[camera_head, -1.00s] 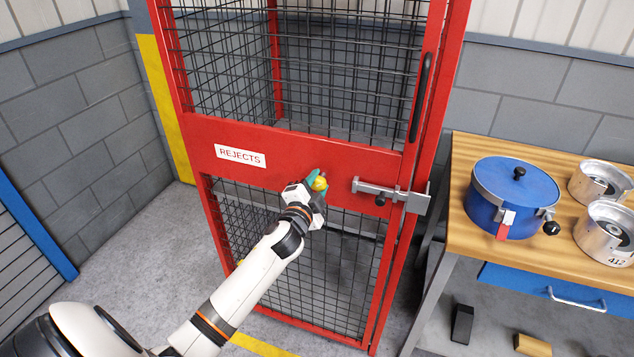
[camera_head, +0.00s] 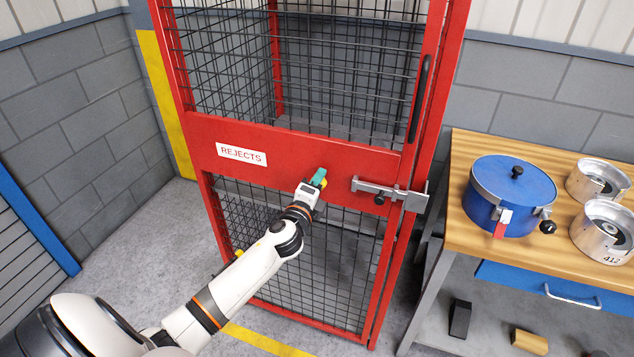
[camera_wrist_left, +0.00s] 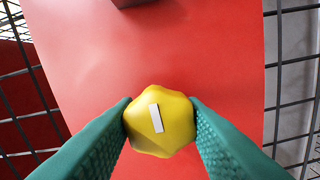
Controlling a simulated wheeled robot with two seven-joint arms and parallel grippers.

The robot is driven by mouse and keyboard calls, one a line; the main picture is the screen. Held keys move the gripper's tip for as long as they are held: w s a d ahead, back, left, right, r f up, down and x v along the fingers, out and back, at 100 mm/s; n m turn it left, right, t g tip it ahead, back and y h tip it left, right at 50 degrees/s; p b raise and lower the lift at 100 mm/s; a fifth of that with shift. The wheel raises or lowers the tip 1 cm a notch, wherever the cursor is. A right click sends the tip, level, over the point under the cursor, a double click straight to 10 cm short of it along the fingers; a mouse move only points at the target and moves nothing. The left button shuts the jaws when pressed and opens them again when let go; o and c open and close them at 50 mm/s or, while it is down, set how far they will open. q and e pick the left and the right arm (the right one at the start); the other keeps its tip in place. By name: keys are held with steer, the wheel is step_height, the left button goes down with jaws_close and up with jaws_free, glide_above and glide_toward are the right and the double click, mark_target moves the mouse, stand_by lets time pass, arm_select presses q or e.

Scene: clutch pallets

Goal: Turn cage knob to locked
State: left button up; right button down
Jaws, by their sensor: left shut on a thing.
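The yellow cage knob (camera_wrist_left: 160,121) is a rounded, lobed knob with a white mark on its face, on the red crossbar of the cage door (camera_head: 350,162). In the left wrist view the white mark stands near upright, its top leaning slightly left. My left gripper (camera_head: 320,178) has green fingers, one on each side of the knob, and is shut on it. In the head view the fingers mostly hide the knob. The sliding bolt latch (camera_head: 390,193) sits to its right on the door edge. My right gripper is in neither view.
A REJECTS label (camera_head: 241,154) is on the crossbar. A wooden bench (camera_head: 470,225) stands at right with a blue lidded pot (camera_head: 512,195) and metal housings (camera_head: 606,232). A black door handle (camera_head: 419,98) is above the latch. Floor at left is clear.

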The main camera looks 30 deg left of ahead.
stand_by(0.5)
arm_select(q)
steer(key=o, duration=1)
steer(key=b+v, duration=0.1)
steer(key=v, duration=1.1)
steer(key=shift+b, duration=0.4)
